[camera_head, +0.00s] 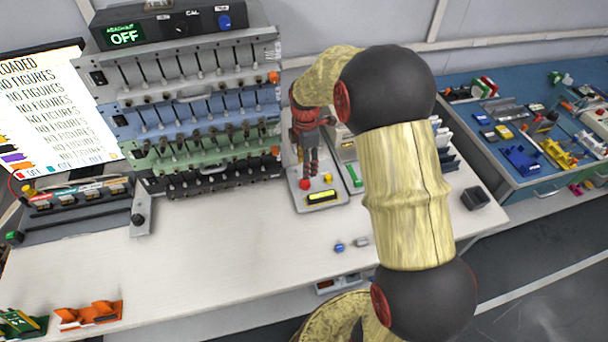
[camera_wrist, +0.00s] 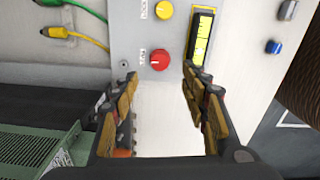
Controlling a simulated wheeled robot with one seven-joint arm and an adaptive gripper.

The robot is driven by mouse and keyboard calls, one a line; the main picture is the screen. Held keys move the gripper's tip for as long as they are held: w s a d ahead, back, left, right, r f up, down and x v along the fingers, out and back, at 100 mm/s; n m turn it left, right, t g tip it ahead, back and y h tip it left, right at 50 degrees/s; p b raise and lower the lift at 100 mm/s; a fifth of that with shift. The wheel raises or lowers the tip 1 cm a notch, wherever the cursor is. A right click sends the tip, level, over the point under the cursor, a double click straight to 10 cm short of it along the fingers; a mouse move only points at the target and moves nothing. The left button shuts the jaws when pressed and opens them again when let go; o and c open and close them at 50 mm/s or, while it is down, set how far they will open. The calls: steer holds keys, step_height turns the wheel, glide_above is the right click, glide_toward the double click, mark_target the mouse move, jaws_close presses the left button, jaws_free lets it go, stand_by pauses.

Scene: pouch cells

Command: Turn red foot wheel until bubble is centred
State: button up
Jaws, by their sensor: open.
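The red foot wheel (camera_wrist: 160,60) is a round red knob on a pale grey plate (camera_wrist: 135,30). It also shows in the head view (camera_head: 305,184), at the plate's front left. A yellow vial in a black frame (camera_wrist: 201,38) lies to its right in the wrist view; I cannot make out where its bubble sits. A yellow knob (camera_wrist: 164,10) is above the red wheel. My gripper (camera_wrist: 159,84) is open and empty. In the wrist view its two fingertips are apart, just below and to either side of the red wheel. In the head view my gripper (camera_head: 311,170) hangs over the plate.
Racks of grey, blue and green channels (camera_head: 205,110) stand close on the left. Green and yellow plugs with cables (camera_wrist: 58,32) lie beside the plate. Small blue (camera_head: 339,248) and grey pieces lie in front.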

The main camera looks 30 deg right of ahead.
mark_target(305, 181)
steer(key=shift+w+f, duration=0.1)
steer(key=shift+f, duration=0.25)
step_height(305, 181, down, 7)
steer(key=b, duration=0.2)
steer(key=shift+f+b, duration=0.15)
steer(key=shift+b, duration=0.15)
steer(key=shift+c, duration=1)
steer(key=c, duration=1)
steer(key=shift+o, duration=0.2)
